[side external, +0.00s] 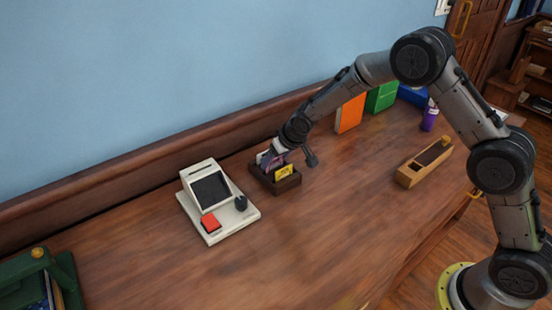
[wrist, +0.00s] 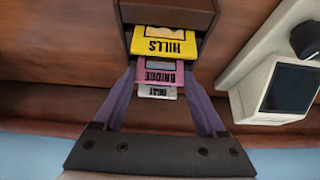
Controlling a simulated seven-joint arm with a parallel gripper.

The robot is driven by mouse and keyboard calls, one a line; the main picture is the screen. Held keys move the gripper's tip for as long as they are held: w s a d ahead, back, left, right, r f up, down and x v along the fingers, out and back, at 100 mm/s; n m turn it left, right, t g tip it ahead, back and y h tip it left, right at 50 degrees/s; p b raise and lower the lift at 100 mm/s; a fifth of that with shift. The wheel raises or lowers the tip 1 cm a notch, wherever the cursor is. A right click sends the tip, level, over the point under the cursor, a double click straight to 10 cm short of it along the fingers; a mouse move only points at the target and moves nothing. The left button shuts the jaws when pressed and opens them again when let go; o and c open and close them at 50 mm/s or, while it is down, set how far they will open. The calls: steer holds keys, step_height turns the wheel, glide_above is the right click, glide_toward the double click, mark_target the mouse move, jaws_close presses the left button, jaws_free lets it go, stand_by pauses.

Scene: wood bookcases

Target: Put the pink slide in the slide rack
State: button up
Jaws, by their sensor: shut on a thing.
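The pink slide (wrist: 160,78), labelled BRIDGE, stands between a yellow slide (wrist: 165,43) labelled HILLS and a whitish slide (wrist: 157,92). These slides are in a small dark wooden box (side external: 286,187). My gripper (side external: 271,158) is down at this box. In the wrist view its two purple fingers (wrist: 159,70) are shut on the side edges of the pink slide. In the side view the fingers mostly hide the pink slide. A long, light wooden holder (side external: 409,178) with a dark inside, seemingly the slide rack, lies to the right, apart from my gripper; it looks empty.
A cream slide viewer (side external: 218,200) with a dark screen, red button and black knob stands left of the box. Orange (side external: 350,114) and green (side external: 381,97) books and a purple bottle (side external: 429,116) stand behind. The wooden desktop between box and holder is clear.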

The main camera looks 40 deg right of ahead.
steer(key=shift+f, duration=0.2)
steer(key=o, duration=1.2)
steer(key=shift+o, duration=0.2)
steer(key=shift+r, duration=0.1)
